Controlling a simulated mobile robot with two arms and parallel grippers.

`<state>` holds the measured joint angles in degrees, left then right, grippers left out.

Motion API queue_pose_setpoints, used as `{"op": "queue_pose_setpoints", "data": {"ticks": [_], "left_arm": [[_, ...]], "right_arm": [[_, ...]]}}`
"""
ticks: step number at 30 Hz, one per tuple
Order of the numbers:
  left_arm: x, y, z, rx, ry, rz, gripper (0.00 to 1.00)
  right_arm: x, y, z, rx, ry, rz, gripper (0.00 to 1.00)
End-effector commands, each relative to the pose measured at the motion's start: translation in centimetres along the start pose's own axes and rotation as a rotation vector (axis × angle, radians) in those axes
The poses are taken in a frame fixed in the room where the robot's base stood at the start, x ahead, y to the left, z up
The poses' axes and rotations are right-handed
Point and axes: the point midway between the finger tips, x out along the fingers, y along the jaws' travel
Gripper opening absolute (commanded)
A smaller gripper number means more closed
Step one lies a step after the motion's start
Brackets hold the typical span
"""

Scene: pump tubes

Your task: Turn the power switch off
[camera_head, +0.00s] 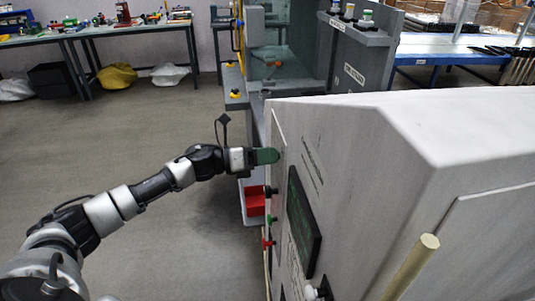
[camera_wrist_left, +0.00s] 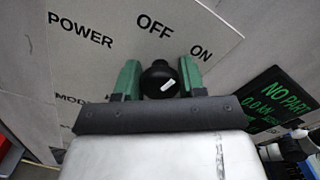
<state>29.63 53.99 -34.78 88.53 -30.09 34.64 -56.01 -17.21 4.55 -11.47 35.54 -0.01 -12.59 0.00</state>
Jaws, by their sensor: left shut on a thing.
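The power switch is a black round knob (camera_wrist_left: 158,78) on the grey machine panel, under the printed words POWER, OFF and ON in the left wrist view. A small white mark shows on its near face; I cannot tell which word it points to. My left gripper (camera_wrist_left: 158,70) has its two green fingers closed on either side of the knob. In the head view, the left gripper (camera_head: 268,156) reaches the panel's upper left part, and its fingers hide the knob. My right gripper is not in view.
The grey machine (camera_head: 390,130) fills the right side. Below the gripper, its panel has black, green and red buttons (camera_head: 270,220) and a dark display (camera_head: 303,222). A red bin (camera_head: 255,201) stands close below my left wrist. Open floor (camera_head: 130,130) lies to the left.

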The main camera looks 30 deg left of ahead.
Motion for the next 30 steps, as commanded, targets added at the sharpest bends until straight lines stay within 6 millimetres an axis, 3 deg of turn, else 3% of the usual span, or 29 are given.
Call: {"op": "queue_pose_setpoints", "data": {"ticks": [18,30], "left_arm": [[0.0,0.1,0.1,-0.583,-0.001,0.001,0.16],[0.0,0.2,0.0,-0.871,-0.001,0.0,0.16]], "right_arm": [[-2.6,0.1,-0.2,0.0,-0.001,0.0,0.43],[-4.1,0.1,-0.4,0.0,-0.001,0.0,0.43]]}}
